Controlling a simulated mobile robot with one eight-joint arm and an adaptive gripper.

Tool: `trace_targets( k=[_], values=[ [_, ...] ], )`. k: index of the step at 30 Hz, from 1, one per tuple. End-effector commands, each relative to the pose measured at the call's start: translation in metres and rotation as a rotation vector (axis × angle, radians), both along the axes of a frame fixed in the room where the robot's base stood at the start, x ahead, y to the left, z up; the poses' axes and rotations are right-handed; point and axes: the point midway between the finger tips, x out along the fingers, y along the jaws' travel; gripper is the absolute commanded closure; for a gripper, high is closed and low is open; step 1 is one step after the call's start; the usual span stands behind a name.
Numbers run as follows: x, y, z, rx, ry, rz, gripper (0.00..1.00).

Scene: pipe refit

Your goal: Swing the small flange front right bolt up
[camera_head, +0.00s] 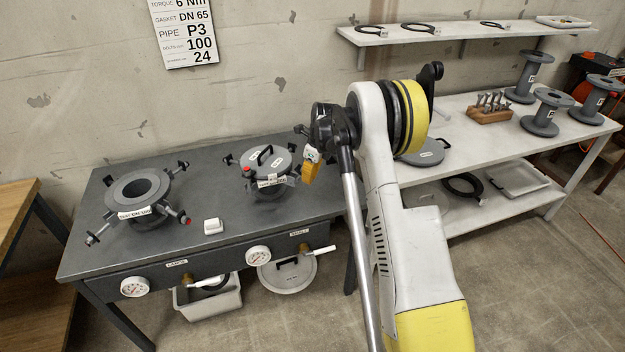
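The small flange (265,181) stands on the right half of the grey bench, with a round grey lid (279,157) and black handle on top. A label is on its front. The front right bolt is mostly hidden or too small to make out beside my arm.
The large open flange (113,197) with splayed bolts stands at left on the bench (84,262). A small white block (212,226) lies between. Gauges and valve handles line the bench front. A white table (475,147) with spools and a bolt rack stands right, under a shelf (455,37).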

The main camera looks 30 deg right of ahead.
Motion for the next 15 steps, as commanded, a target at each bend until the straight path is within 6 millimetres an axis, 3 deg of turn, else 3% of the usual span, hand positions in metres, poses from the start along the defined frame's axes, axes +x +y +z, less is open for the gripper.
trace_targets(
  k=[6,15],
  values=[
    [0.012,0.01,0.015,-0.118,0.164,0.005,1.0],
    [0.025,0.018,0.025,-0.119,0.166,0.002,1.0]
  ],
)
